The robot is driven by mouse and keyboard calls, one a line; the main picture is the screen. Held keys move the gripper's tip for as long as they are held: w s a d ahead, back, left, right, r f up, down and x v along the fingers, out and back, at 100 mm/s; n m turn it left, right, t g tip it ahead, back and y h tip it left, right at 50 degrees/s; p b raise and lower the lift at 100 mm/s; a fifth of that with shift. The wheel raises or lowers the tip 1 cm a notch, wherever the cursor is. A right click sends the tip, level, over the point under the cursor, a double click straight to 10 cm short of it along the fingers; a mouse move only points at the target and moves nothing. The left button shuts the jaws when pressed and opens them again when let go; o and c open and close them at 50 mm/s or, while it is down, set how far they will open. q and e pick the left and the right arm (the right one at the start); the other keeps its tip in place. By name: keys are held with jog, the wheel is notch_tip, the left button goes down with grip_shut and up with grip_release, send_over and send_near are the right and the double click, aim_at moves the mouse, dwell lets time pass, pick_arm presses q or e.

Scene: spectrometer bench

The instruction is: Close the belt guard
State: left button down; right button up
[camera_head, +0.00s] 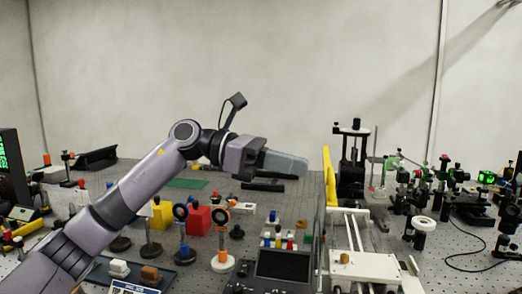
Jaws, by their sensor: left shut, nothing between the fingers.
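A narrow yellow upright panel (329,178), which looks like the belt guard, stands raised at the far left end of a white rail stage (348,228). I see it nearly edge-on, so its hinge cannot be made out. My left gripper (300,165) is in the air to the left of the yellow panel, a short gap from it in the picture. Its fingers are shut and empty, pointing right. My right gripper is not in view.
A control box with a dark screen (284,266) stands left of the rail stage. Posts with ring mounts (222,215), a red block (198,220) and a yellow block (161,215) stand below my left arm. Many optics crowd the bench's right side.

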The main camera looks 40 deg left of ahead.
aim_at(325, 189)
pick_arm(q)
jog(key=shift+x, duration=1.6)
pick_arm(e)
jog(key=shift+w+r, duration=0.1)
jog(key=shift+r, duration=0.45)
pick_arm(q)
jog(key=shift+d+p, duration=0.1)
jog(key=shift+p, duration=0.2)
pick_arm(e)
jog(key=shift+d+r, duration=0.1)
